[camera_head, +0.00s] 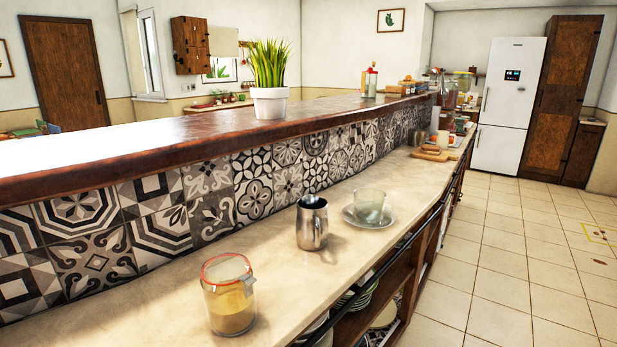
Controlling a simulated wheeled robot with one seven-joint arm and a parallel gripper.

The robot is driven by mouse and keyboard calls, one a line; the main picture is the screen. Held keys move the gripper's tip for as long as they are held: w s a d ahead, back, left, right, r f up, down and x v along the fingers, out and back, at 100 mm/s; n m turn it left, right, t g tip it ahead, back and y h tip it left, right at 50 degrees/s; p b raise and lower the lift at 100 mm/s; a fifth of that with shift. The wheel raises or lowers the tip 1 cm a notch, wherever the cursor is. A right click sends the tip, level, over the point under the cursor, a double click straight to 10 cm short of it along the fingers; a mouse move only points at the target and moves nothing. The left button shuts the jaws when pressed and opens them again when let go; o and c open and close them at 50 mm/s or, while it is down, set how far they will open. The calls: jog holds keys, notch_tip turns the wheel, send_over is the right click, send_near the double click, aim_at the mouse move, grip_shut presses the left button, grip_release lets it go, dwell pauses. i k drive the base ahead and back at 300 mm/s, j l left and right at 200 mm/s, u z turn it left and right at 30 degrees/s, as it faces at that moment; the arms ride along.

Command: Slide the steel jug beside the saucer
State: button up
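The steel jug (311,224) stands upright on the pale counter, near the tiled backsplash. Its handle faces the front right. The saucer (385,220) lies just to the right of the jug and slightly farther along the counter, with a small gap of counter between them. A clear glass cup (369,205) stands on the saucer. My gripper is not in view.
A glass jar (229,295) with a red seal stands nearer on the counter (160,312). A tiled backsplash (252,190) rises behind, under a raised wooden ledge with a potted plant (269,85). A dark rail runs along the counter's front edge. Open shelves with dishes sit below.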

aim_at(311, 224)
jog(key=i+l+u, duration=0.6)
jog(key=i+l, duration=0.25)
jog(key=i+l+u, duration=0.35)
jog(key=l, duration=0.25)
